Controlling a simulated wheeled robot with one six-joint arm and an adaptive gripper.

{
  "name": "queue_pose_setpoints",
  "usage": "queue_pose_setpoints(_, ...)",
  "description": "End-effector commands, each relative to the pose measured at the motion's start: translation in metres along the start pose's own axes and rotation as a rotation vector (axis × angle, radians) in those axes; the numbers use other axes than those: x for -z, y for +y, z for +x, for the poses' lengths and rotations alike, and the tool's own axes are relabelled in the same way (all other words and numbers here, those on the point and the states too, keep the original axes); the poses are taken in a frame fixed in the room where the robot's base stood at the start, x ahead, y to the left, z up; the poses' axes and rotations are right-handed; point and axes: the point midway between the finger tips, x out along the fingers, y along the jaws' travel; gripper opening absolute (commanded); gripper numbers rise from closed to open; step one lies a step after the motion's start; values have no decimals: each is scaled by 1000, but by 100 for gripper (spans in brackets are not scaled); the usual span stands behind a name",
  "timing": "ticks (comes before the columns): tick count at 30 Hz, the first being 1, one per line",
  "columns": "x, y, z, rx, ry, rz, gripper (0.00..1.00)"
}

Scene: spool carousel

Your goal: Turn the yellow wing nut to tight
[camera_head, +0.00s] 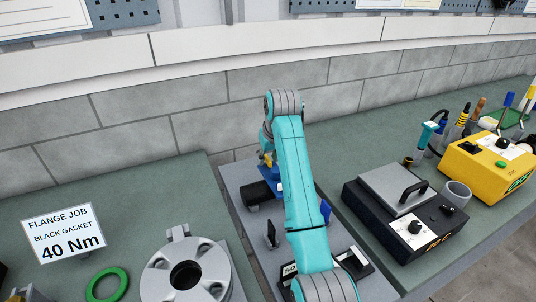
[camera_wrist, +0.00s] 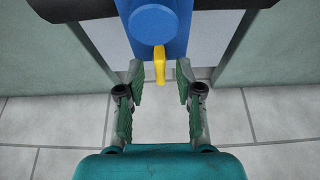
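A yellow wing nut (camera_wrist: 159,66) shows in the wrist view, just below a blue round part (camera_wrist: 153,24) on a blue upright piece. It looks narrow and upright from here. My gripper (camera_wrist: 158,72) is open, with one finger on each side of the wing nut; I cannot tell how far along the fingers it reaches. No contact shows. In the head view a small bit of yellow (camera_head: 268,160) shows beside the blue piece (camera_head: 277,181), and my teal arm covers most of that area. My fingertips are hidden in the head view.
A black cylinder (camera_head: 257,193) lies beside the blue piece. To the left are a grey flange (camera_head: 162,283), a green ring (camera_head: 107,285) and a "40 Nm" sign (camera_head: 64,233). To the right are a black box (camera_head: 440,218) and a yellow box (camera_head: 480,167).

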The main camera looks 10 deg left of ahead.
Motion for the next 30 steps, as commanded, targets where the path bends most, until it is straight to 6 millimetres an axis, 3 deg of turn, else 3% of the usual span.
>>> queue_pose_setpoints(8, -1, 0, 2, 0, 0, 0, 35)
queue_pose_setpoints(13, -1, 0, 2, 0, 0, 0, 0)
queue_pose_setpoints(30, -1, -1, 2, -39, 0, 92, 0)
